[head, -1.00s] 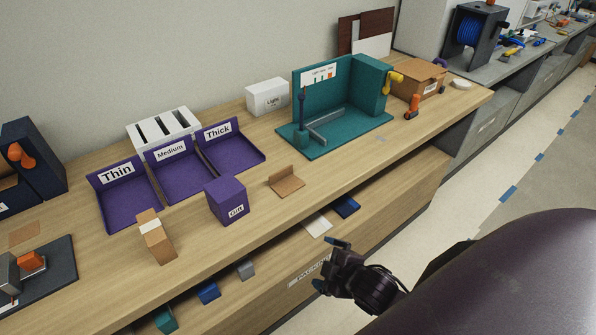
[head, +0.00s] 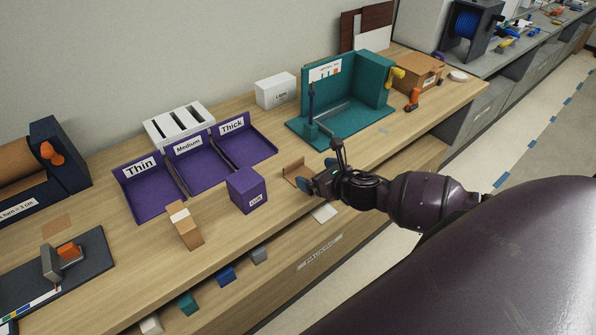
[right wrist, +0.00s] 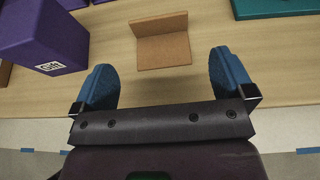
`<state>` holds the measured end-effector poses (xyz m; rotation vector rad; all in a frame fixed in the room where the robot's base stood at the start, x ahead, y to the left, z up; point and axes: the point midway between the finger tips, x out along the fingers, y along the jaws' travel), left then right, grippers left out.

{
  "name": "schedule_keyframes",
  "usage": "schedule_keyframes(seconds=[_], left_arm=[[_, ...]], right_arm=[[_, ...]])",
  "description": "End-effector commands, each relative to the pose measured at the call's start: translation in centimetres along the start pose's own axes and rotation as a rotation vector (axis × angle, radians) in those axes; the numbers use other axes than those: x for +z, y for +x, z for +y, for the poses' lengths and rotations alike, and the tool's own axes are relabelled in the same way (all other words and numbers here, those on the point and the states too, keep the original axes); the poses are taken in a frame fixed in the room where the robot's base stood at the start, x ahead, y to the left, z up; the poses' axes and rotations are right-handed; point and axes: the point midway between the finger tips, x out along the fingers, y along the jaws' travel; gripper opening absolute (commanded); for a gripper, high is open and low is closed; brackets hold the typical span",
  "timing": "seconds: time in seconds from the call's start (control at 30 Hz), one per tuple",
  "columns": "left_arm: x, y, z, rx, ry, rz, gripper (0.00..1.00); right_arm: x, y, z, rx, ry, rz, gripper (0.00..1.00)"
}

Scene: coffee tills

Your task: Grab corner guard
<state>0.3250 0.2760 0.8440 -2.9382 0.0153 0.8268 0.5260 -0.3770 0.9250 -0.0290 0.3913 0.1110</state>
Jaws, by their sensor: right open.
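The corner guard, a brown L-shaped cardboard piece (head: 294,169), stands on the wooden counter between the purple box and the teal fixture. In the right wrist view the corner guard (right wrist: 163,47) lies just beyond the fingertips, roughly centred, with one flange upright and one flat. My right gripper (head: 317,174) is at the counter's front edge, just to the right of the guard. In the right wrist view the right gripper (right wrist: 162,66) is open, its blue fingers spread wider than the guard, with nothing between them. My left gripper is not in view.
A purple box (head: 247,190) stands left of the guard. The teal fixture (head: 350,136) is behind and to the right. Purple trays (head: 150,196) marked Thin, Medium and Thick are farther left.

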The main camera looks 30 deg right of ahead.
Motion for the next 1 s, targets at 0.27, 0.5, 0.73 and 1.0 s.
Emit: schedule_keyframes(seconds=[0.27,0.5,0.73,1.0], left_arm=[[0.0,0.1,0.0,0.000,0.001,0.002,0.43],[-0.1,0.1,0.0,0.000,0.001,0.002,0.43],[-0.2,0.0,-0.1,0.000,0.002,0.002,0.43],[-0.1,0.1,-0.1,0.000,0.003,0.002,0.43]], right_arm=[[0.0,3.6,0.1,0.000,0.005,0.000,1.00],[0.1,4.9,0.2,0.001,0.009,-0.001,1.00],[0.3,7.8,0.1,0.000,0.010,-0.001,1.00],[0.3,9.2,0.1,0.001,0.008,0.000,1.00]])
